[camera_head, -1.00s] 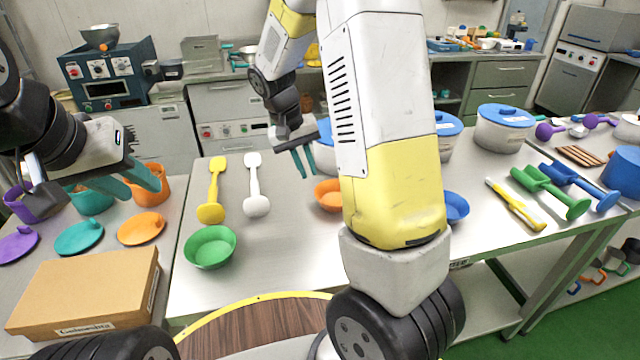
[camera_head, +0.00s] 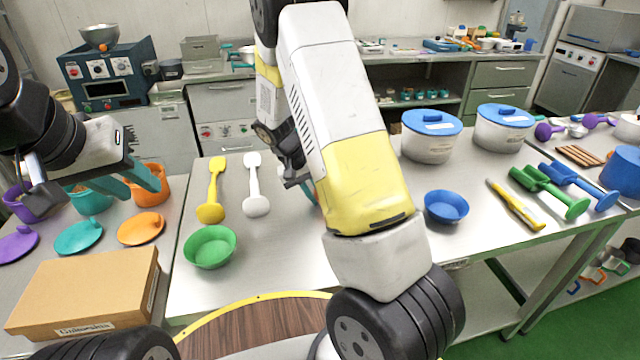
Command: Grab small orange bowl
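The small orange bowl is almost wholly hidden behind my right arm; only a thin reddish-orange sliver (camera_head: 319,200) shows at the arm's left edge. My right gripper (camera_head: 311,191) is low over the middle table, just beside that sliver. One teal finger shows and the rest is covered by the arm, so its opening and any contact with the bowl are hidden. My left gripper (camera_head: 143,184) is open and empty above the left table, in front of the orange container (camera_head: 150,172).
A green bowl (camera_head: 210,247) and a blue bowl (camera_head: 446,207) stand on the middle table. Yellow (camera_head: 212,190) and white (camera_head: 255,185) scoops lie at the left. White pots with blue lids (camera_head: 432,135) stand at the back. A cardboard box (camera_head: 88,290) sits front left.

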